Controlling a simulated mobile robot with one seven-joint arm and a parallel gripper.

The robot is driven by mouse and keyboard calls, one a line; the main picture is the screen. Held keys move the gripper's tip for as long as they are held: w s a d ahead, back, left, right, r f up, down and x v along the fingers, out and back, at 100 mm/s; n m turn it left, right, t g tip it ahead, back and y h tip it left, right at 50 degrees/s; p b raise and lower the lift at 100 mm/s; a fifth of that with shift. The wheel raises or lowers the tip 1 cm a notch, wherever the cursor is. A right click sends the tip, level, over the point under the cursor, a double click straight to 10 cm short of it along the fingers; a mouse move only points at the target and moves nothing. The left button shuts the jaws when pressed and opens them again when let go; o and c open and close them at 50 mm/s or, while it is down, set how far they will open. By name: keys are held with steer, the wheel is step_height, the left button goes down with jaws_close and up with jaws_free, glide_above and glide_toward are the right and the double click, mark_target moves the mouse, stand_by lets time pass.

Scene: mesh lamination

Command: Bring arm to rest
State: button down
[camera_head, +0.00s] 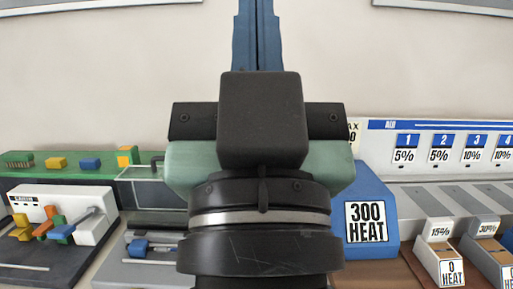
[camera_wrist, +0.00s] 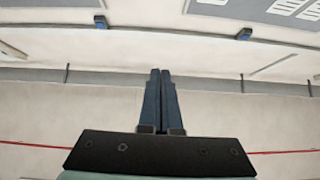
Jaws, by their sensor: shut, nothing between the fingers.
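My gripper (camera_head: 257,12) is raised in the middle of the head view, its blue fingers pointing up in front of the pale wall. The black wrist housing and green hand body stand below the fingers and hide the middle of the scene. In the wrist view my gripper (camera_wrist: 160,74) shows its two blue fingers side by side, with only a thin line between them. It is shut and holds nothing. The fingers appear clear of everything in front of them.
A blue block marked 300 HEAT (camera_head: 367,222) stands right of my wrist. White boxes marked 0 HEAT (camera_head: 446,267) are at the lower right, below a panel of percent labels (camera_head: 440,149). A green board (camera_head: 60,166) and a dark tray (camera_head: 50,252) with coloured parts lie left.

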step_height(320, 180, up, 21)
steer(key=s+p, duration=0.1)
steer(key=p, duration=1.8)
steer(key=shift+t+p, duration=0.3)
steer(key=shift+p, duration=0.1)
